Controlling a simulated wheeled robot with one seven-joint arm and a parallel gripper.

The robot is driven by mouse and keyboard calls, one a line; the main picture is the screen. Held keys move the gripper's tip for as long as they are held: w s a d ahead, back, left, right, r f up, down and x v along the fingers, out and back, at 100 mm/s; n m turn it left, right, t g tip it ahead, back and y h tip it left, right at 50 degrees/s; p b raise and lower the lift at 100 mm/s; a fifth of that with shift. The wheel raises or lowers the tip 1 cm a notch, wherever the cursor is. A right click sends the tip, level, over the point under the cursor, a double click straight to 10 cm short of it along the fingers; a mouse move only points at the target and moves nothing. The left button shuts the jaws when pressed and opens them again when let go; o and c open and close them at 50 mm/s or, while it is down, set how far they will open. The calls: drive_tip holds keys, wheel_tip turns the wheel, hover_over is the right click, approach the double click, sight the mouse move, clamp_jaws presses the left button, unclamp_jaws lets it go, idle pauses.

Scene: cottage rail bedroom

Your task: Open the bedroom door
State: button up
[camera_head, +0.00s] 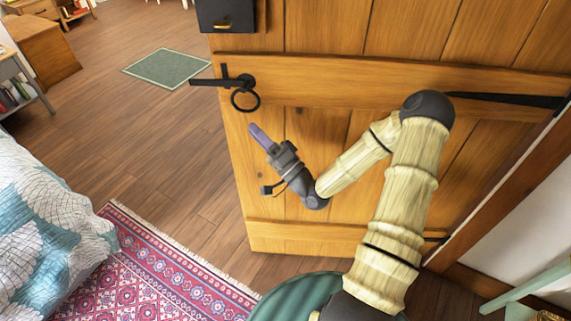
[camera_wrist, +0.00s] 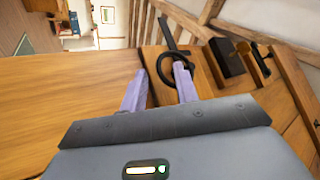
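The wooden plank door (camera_head: 400,85) fills the middle and right of the head view. Its free left edge stands clear, with bedroom floor beyond it and no frame against it. A black ring handle (camera_head: 245,99) hangs near that edge, under a black latch bar (camera_head: 208,82) that sticks out past the edge. My gripper (camera_head: 256,130) is just below the ring, pointing up toward it. In the wrist view my gripper (camera_wrist: 160,70) has its two lavender fingers apart, and the ring (camera_wrist: 164,76) appears around the right fingertip. Whether they touch cannot be told.
A black box (camera_head: 226,15) is fixed to the door above the latch. A strap hinge (camera_head: 505,99) is on the right. A bed (camera_head: 40,235) and a patterned rug (camera_head: 140,265) lie at left. Bare floor (camera_head: 160,130) is free beyond the door's edge, around a green mat (camera_head: 167,69).

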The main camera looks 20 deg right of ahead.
drive_tip(key=b+v, duration=0.1)
drive_tip(key=v, duration=1)
drive_tip(key=shift+b, duration=0.3)
drive_tip(key=shift+r, duration=0.1)
drive_tip(key=shift+c, duration=0.2)
